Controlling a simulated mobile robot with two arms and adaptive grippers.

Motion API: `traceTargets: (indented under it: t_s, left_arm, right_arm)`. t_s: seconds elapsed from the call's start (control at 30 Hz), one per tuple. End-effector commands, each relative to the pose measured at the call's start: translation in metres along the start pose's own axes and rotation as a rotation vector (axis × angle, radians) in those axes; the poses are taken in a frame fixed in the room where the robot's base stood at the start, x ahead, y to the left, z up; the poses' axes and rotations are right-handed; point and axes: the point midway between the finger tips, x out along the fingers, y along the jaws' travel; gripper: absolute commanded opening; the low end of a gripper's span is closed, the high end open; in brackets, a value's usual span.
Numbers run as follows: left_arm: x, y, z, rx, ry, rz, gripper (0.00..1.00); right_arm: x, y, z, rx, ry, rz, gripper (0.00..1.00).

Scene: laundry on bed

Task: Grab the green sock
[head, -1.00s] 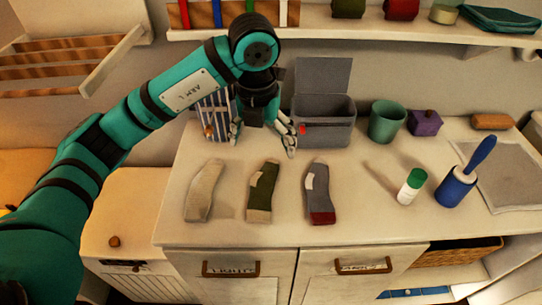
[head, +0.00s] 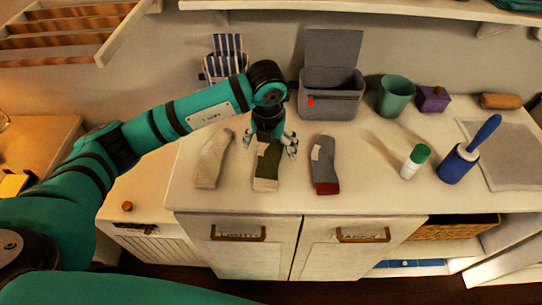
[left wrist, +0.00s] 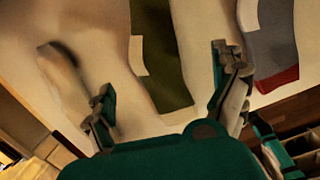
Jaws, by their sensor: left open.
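The green sock (head: 268,165) lies flat on the white countertop in the head view, between a beige sock (head: 213,160) and a grey sock with a red end (head: 325,167). It has a pale patch and a pale end. My left gripper (head: 273,150) is open over the upper part of the green sock. In the left wrist view the green sock (left wrist: 165,60) shows beyond and between the open fingers of my left gripper (left wrist: 165,98), with nothing held.
A grey open bin (head: 328,103), a green cup (head: 395,97) and a purple box (head: 433,99) stand behind. A white bottle with a green cap (head: 414,162) and a blue lint roller (head: 460,162) stand to the right. A small striped chair (head: 227,58) is at the back left.

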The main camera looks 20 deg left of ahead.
Motion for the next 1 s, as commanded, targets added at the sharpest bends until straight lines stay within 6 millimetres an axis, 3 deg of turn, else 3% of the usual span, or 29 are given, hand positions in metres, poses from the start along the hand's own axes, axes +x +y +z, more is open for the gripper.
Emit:
traceTargets:
  t_s: [0.2, 0.5, 0.87, 1.0]
  left_arm:
    - [0.029, 0.001, -0.002, -0.001, 0.002, 0.0, 0.96]
    - [0.033, 0.001, -0.001, 0.0, 0.0, 0.0, 0.94]
    - [0.033, 0.001, -0.001, 0.0, 0.0, 0.0, 0.47]
    - [0.033, 0.001, -0.001, 0.0, 0.0, -0.001, 0.46]
  right_arm:
    - [-0.008, 0.0, -0.001, 0.0, 0.0, 0.0, 0.4]
    - [-0.008, 0.0, -0.001, 0.0, 0.001, 0.0, 0.4]
    - [-0.008, 0.0, -0.001, 0.0, 0.001, -0.001, 0.4]
    - [-0.008, 0.0, -0.001, 0.0, 0.001, -0.001, 0.4]
